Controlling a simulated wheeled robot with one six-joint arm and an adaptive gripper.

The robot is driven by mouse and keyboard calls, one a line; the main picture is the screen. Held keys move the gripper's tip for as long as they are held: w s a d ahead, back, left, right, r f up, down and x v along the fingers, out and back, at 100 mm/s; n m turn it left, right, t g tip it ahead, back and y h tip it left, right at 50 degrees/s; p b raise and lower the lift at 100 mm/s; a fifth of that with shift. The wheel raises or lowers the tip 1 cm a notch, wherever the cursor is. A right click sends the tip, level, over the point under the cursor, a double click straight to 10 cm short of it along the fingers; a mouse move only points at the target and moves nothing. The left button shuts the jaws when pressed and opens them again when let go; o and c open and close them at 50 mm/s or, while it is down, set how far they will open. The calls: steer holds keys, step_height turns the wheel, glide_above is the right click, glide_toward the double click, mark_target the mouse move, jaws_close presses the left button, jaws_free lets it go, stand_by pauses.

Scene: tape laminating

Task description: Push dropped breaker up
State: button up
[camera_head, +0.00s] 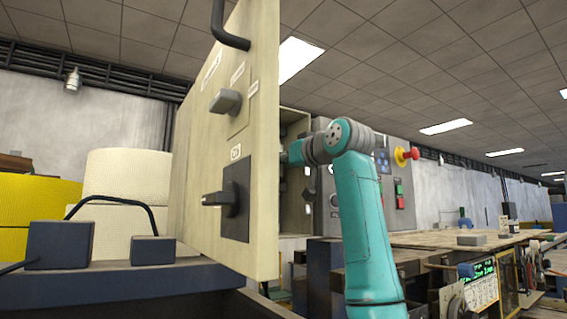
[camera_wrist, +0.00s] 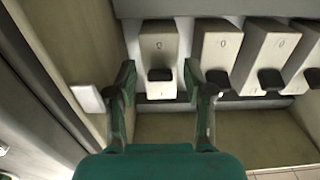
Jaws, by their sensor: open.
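In the wrist view, a row of several light breakers with black levers crosses the top. The leftmost breaker (camera_wrist: 158,45) has its black lever (camera_wrist: 160,75) between the fingertips of my gripper (camera_wrist: 157,80), with gaps on both sides. A second breaker (camera_wrist: 218,45) stands just right of the right finger. My gripper is open and empty. In the head view, my arm reaches into the open electrical cabinet (camera_head: 295,130), and the door hides the gripper and breakers.
The open cabinet door (camera_head: 262,160) stands left of my arm. A side wall with a small white plate (camera_wrist: 88,98) is close left of the gripper. A panel with a red emergency knob (camera_head: 413,154) is right of my arm. Bare cabinet surface (camera_wrist: 250,138) shows below the breakers.

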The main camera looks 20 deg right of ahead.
jaws_close()
steer(key=shift+r, duration=0.1)
steer(key=shift+r+g+h, duration=0.25)
steer(key=shift+g, duration=0.6)
steer(key=shift+r+g+h, duration=0.3)
steer(key=shift+g, duration=0.5)
steer(key=shift+r+g+h, duration=0.25)
steer(key=shift+g, duration=0.6)
